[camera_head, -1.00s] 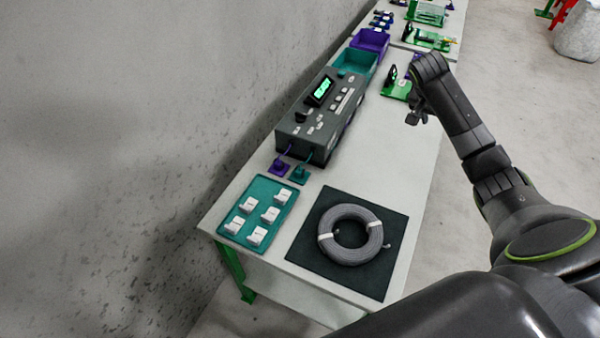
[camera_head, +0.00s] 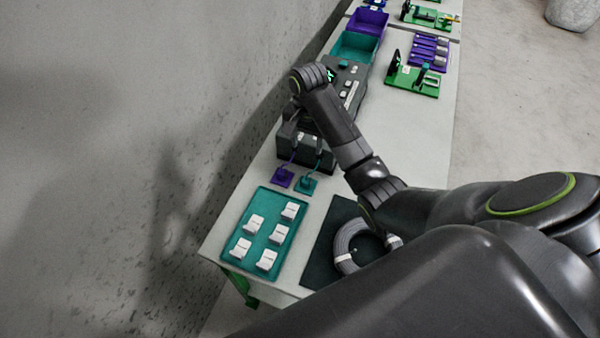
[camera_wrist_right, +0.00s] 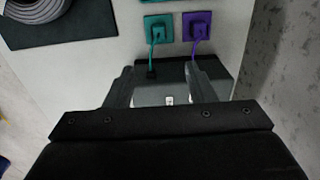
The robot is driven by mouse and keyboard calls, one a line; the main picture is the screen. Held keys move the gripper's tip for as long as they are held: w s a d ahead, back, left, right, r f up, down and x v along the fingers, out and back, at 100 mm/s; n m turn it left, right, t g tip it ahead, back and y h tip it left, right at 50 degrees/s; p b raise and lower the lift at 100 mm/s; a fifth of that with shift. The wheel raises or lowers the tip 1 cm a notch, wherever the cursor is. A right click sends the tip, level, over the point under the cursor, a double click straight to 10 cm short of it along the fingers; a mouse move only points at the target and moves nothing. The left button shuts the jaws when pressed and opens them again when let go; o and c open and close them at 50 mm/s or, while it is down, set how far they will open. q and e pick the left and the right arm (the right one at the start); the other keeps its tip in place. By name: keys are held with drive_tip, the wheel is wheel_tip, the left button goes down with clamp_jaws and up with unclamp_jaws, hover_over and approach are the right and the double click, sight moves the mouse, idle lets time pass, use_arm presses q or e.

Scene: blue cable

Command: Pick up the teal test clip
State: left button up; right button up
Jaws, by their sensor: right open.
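The teal test clip (camera_head: 306,184) sits on the bench in front of the dark tester box (camera_head: 347,88), with a teal lead running to the box. A purple clip (camera_head: 282,177) sits just left of it. In the right wrist view the teal clip (camera_wrist_right: 158,28) is at top centre and the purple clip (camera_wrist_right: 197,26) is right of it. My right gripper (camera_wrist_right: 163,72) is open and empty, its two fingers apart over the front of the tester, short of both clips. In the head view my wrist partly hides the tester. My left gripper is not in view.
A teal tray (camera_head: 238,243) with several white pieces lies at the near left. A grey cable coil (camera_head: 346,240) rests on a dark mat (camera_head: 318,262), partly hidden by my arm. Teal (camera_head: 356,46) and purple (camera_head: 368,21) bins stand behind the tester, close to the wall.

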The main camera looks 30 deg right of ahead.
drive_tip(key=s+f+b, duration=0.2)
drive_tip(key=b, duration=0.4)
hover_over(306, 180)
wheel_tip(306, 180, down, 5)
drive_tip(key=f, duration=0.1)
drive_tip(key=f+p, duration=0.1)
drive_tip(key=f, duration=0.1)
drive_tip(key=shift+s, duration=0.4)
drive_tip(key=shift+f, duration=0.35)
drive_tip(key=shift+w+d+f, duration=0.1)
drive_tip(key=shift+f, duration=0.3)
drive_tip(key=shift+w+f, duration=0.1)
drive_tip(key=shift+f, duration=0.3)
drive_tip(key=f, duration=0.3)
drive_tip(key=shift+w+p, duration=0.2)
drive_tip(key=shift+p, duration=0.1)
drive_tip(key=shift+f, duration=0.5)
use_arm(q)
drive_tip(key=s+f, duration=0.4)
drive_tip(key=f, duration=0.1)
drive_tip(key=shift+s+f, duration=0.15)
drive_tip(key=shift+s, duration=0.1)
use_arm(e)
drive_tip(key=c, duration=1)
